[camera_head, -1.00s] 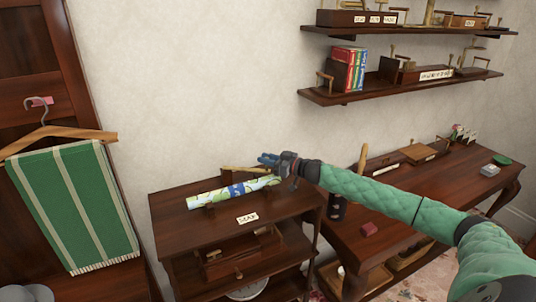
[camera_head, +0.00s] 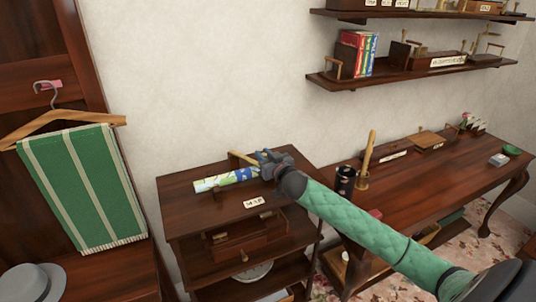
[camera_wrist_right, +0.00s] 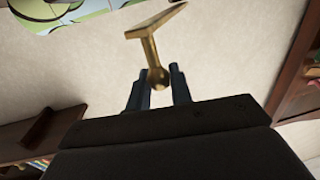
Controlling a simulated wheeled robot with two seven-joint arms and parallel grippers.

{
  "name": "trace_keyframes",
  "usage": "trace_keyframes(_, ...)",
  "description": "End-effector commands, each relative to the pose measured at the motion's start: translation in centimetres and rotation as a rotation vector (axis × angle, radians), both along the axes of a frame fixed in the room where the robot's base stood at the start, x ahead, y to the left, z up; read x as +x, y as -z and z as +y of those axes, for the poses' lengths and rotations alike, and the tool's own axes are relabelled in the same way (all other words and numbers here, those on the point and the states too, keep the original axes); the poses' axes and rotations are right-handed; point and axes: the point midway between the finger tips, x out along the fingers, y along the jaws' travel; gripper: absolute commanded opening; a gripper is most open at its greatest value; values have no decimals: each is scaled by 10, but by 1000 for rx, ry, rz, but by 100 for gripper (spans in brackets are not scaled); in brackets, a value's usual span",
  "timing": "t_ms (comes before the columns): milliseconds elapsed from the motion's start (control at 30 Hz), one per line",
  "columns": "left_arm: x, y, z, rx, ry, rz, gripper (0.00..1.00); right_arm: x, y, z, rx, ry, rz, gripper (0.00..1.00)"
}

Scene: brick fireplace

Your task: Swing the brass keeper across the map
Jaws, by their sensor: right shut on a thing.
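The rolled map (camera_head: 222,180), pale with blue and green patches, lies on top of the dark wooden stand (camera_head: 190,212) behind a "MAP" label (camera_head: 253,202). The brass keeper (camera_head: 240,157) is a thin bar just behind the map's right part. My right gripper (camera_head: 266,157) is at the map's right end and covers part of it. In the right wrist view the keeper (camera_wrist_right: 150,48) shows as a brass bar with a stem and round knob, and my right gripper (camera_wrist_right: 158,82) is shut on the knob end. My left gripper is out of view.
A dark desk (camera_head: 430,185) stands to the right, with a black cup (camera_head: 345,180) near its left end. Wall shelves (camera_head: 410,72) hang above it. A green striped towel (camera_head: 82,190) hangs at the left. The wall behind the stand is bare.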

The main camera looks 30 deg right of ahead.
Motion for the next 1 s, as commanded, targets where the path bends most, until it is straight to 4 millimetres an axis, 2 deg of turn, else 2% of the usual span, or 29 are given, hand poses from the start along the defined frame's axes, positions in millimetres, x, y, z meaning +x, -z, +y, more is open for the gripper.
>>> trace_keyframes(400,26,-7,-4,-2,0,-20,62,-6,-1,28,7,165,-6,0)
trace_keyframes(833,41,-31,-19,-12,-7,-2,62,-8,-2,54,6,330,-6,0)
trace_keyframes(1000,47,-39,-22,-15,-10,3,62,-8,-3,61,2,326,-6,0)
